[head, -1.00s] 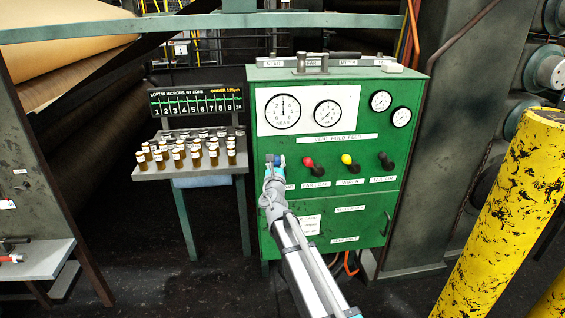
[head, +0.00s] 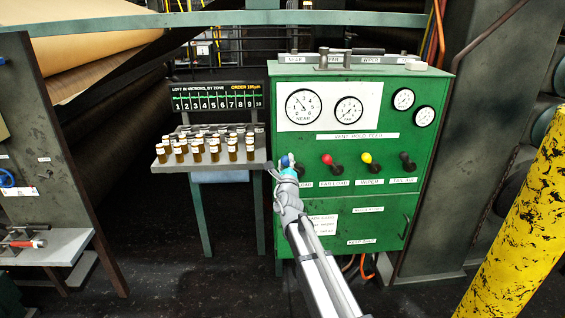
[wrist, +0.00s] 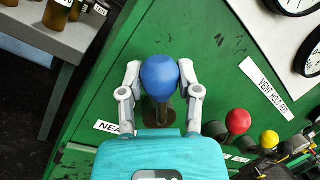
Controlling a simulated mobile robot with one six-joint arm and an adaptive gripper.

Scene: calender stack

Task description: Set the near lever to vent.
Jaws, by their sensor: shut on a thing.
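The near lever has a blue knob (wrist: 160,78) on a dark stem, at the left end of the lever row on the green cabinet. In the head view the blue knob (head: 286,161) is mostly covered by my gripper (head: 287,167). In the wrist view the two fingers of my gripper (wrist: 159,74) are shut on the knob from both sides. A plate reading "VENT HOLD FEED" (head: 357,136) sits above the levers. The near gauge (head: 305,106) is above left; its exact reading is too small to tell. I cannot tell which position the lever stands in.
To the right are the red-knobbed far lever (head: 327,159), a yellow-knobbed lever (head: 366,158) and a black one (head: 404,157). A shelf of sample bottles (head: 212,158) stands left of the cabinet. A yellow post (head: 525,230) stands at the right front.

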